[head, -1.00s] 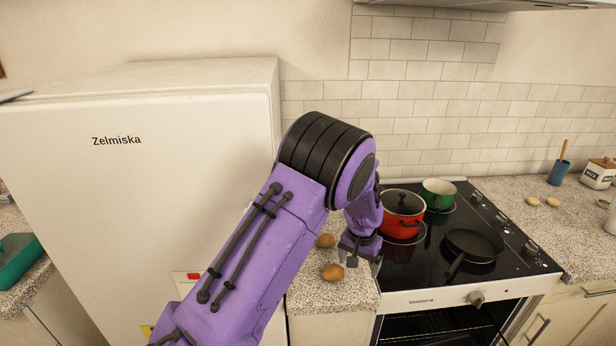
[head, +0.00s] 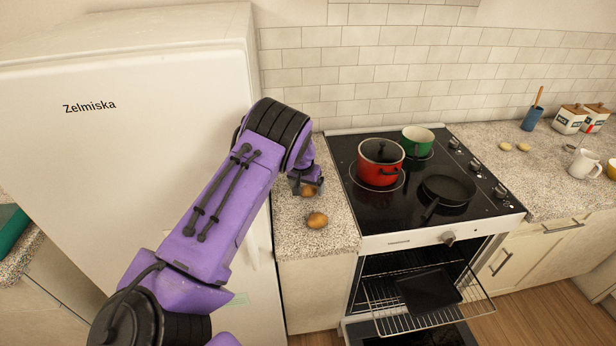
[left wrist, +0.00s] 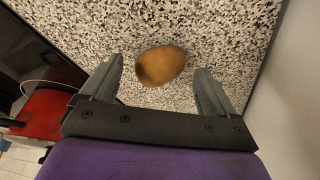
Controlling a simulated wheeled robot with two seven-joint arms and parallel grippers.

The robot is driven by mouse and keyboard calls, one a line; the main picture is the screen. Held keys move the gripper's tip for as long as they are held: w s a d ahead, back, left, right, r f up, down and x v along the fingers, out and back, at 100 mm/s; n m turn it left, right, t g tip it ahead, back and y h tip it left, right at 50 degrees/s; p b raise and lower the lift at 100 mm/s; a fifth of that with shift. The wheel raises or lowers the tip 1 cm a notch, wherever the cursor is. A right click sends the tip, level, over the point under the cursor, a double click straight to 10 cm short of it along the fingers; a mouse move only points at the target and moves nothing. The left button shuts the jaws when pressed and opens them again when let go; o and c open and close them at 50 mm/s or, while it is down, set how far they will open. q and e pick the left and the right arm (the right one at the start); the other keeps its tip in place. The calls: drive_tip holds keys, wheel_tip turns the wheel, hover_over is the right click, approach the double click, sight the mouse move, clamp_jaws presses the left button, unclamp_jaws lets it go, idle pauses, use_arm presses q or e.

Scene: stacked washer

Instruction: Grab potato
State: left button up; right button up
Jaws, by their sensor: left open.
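Two brown potatoes lie on the speckled counter between the fridge and the stove. The rear potato (head: 309,191) is partly hidden by my left gripper (head: 308,188) in the head view. The front potato (head: 317,220) lies in the clear, nearer the counter's front edge. In the left wrist view one potato (left wrist: 161,65) lies on the counter, just beyond and between the fingertips of my left gripper (left wrist: 160,70). The fingers stand wide open on either side of it and do not touch it. My right gripper is not in view.
The tall white fridge (head: 130,130) stands left of the counter (head: 300,240). The black stove right of it bears a red pot (head: 380,165), a green pot (head: 417,140) and a frying pan (head: 448,190). The oven is open with its rack (head: 385,300) pulled out.

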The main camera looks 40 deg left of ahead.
use_arm(q)
drive_tip(key=shift+x, duration=0.95)
drive_tip(key=c, duration=1.2)
drive_tip(key=shift+r, duration=0.1)
